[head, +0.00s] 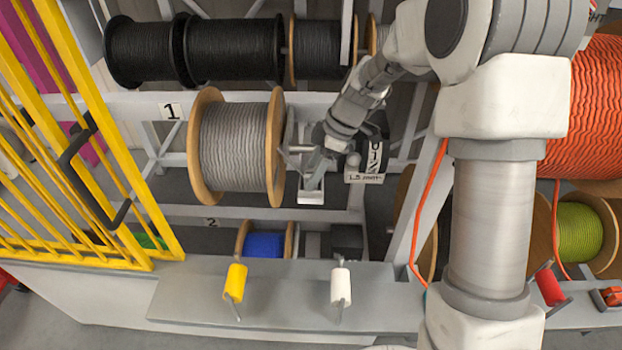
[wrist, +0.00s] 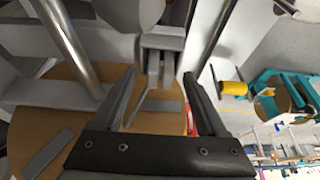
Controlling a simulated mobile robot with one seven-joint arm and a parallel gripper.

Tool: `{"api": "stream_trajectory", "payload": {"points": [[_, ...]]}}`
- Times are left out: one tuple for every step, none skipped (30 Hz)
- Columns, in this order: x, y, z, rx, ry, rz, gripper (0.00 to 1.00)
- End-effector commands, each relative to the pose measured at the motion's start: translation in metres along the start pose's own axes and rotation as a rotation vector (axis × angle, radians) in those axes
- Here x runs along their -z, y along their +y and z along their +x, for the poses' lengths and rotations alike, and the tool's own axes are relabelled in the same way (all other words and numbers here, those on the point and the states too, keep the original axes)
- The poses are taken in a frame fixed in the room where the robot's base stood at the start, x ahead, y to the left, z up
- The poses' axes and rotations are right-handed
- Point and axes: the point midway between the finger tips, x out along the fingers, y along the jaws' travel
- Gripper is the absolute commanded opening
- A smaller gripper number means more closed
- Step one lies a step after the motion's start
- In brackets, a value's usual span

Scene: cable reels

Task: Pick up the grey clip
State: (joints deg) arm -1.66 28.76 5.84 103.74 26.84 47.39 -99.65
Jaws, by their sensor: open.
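My gripper (head: 314,172) is beside the right flange of the grey cable reel in the head view, over a small light bracket. In the wrist view my gripper (wrist: 159,76) has its two dark fingers apart, with a gap between them. A small grey two-pronged piece (wrist: 153,66), which looks like the grey clip, shows beyond and between the fingertips. I cannot tell whether a finger touches it. In the head view I cannot make out the clip apart from the gripper and bracket.
The grey cable reel (head: 233,147) sits left of my gripper. Black reels (head: 235,50) hang above, and a blue reel (head: 264,244) sits below. A yellow gate (head: 85,150) stands at left. A metal rod (wrist: 68,45) crosses near the left finger in the wrist view.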

Motion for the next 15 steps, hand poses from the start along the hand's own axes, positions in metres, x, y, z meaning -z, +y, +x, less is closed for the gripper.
{"api": "stream_trajectory", "payload": {"points": [[0.0001, 0.0001, -0.0002, 0.0, 0.0, 0.0, 0.75], [0.0001, 0.0001, -0.0003, 0.0, 0.0, 0.0, 0.75], [0.0001, 0.0001, -0.0004, 0.0, 0.0, 0.0, 0.71], [0.0001, 0.0001, -0.0004, 0.0, 0.0, 0.0, 0.66], [0.0002, 0.0001, -0.0004, 0.0, 0.0, 0.0, 0.61], [0.0002, 0.0001, -0.0005, -0.001, 0.0, 0.0, 0.53], [0.0002, 0.0002, -0.0005, -0.001, 0.0, 0.0, 0.48], [0.0002, 0.0002, -0.0006, -0.001, 0.0, 0.0, 0.43], [0.0002, 0.0002, -0.0006, -0.001, 0.0, 0.0, 0.35], [0.0002, 0.0002, -0.0006, -0.001, 0.0, 0.0, 0.3], [0.0002, 0.0002, -0.0006, -0.001, 0.0, 0.0, 0.25], [0.0003, 0.0002, -0.0007, -0.001, 0.0, 0.0, 0.17], [0.0003, 0.0002, -0.0007, -0.001, 0.0, 0.0, 0.12], [0.0003, 0.0002, -0.0007, -0.001, 0.0, 0.0, 0.07], [0.0003, 0.0002, -0.0007, -0.001, 0.0, 0.0, 0.0]]}}
